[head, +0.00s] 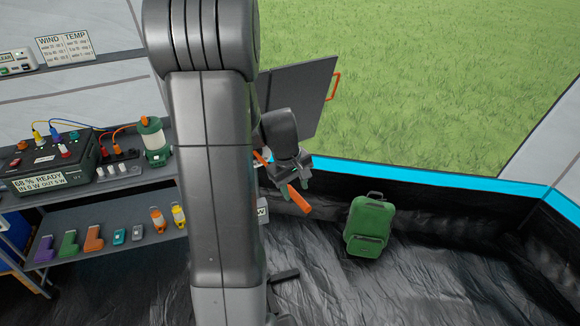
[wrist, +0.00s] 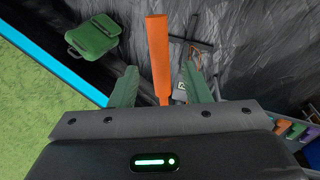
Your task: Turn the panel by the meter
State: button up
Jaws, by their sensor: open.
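The dark flat panel (head: 300,95) stands tilted behind my arm in the head view, its left part hidden. An orange handle (head: 334,86) sticks out from its right edge. An orange bar (head: 299,200) slants down to the right below the panel; it also shows in the wrist view (wrist: 157,50). My gripper (head: 296,188) is open, with its green fingers on either side of the bar and gaps visible in the wrist view. A small box with a white label (head: 263,210), perhaps the meter, is mostly hidden behind my arm.
A shelf rack (head: 120,185) on the left holds a power box (head: 50,160), a lantern (head: 152,140) and several small coloured items. A green backpack (head: 370,226) stands on the black floor to the right. Floor around it is clear.

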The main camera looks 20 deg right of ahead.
aim_at(296, 196)
notch_tip(296, 196, up, 10)
jog(key=a, duration=0.2)
jog(key=shift+s+r+b, duration=0.25)
jog(key=shift+b, duration=0.1)
jog(key=shift+f, duration=0.1)
jog(key=d+f, duration=0.1)
jog(key=f, duration=0.8)
jog(key=d+f+p, duration=0.1)
jog(key=f, duration=0.3)
jog(key=shift+w+d+f, duration=0.2)
jog(key=shift+w+d, duration=0.1)
jog(key=shift+a, duration=0.1)
jog(key=shift+r, duration=0.1)
